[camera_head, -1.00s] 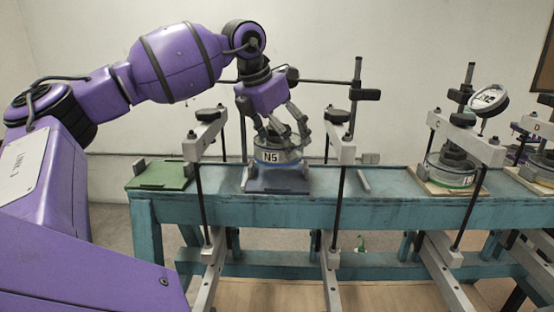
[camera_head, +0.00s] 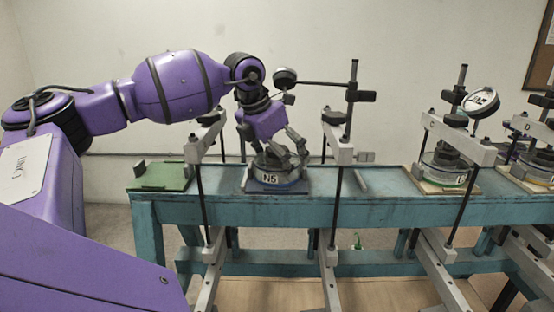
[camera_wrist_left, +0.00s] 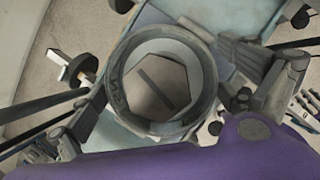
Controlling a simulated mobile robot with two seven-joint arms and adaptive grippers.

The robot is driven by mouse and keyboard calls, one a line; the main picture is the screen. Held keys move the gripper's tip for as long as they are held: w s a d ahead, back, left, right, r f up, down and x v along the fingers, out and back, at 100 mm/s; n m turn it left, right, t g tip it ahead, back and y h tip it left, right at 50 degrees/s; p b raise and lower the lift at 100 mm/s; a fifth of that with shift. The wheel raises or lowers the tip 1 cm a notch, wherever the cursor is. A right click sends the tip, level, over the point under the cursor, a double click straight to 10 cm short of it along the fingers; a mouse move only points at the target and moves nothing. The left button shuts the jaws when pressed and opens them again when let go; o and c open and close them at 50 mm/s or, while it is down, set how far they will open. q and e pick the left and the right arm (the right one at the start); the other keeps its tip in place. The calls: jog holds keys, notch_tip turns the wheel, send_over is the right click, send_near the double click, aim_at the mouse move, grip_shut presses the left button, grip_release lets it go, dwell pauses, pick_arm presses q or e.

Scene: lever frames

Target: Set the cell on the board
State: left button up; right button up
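The cell (camera_head: 270,178) is a grey metal ring-shaped body with a white label reading N5. It sits upright, low over the blue board (camera_head: 283,189) on the bench, seemingly resting on it; any small gap is too fine to tell. My left gripper (camera_head: 283,158) is above the cell with its fingers reaching down to its sides. In the left wrist view the cell (camera_wrist_left: 117,105) shows from above as a round rim with an opening, between the fingers, which appear closed against its two sides. My right gripper is not in view.
Grey clamp frames with black posts (camera_head: 338,145) stand either side of the board, close to the arm. A green plate (camera_head: 163,177) lies at left on the teal bench (camera_head: 390,208). Another cell (camera_head: 443,170) stands under a frame at right, near a round dial (camera_head: 481,102).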

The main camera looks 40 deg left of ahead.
pick_arm(q)
jog(key=shift+r, duration=0.1)
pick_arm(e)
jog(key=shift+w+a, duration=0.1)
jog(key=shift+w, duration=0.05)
pick_arm(q)
jog(key=b+v, duration=0.1)
jog(key=v, duration=1.1)
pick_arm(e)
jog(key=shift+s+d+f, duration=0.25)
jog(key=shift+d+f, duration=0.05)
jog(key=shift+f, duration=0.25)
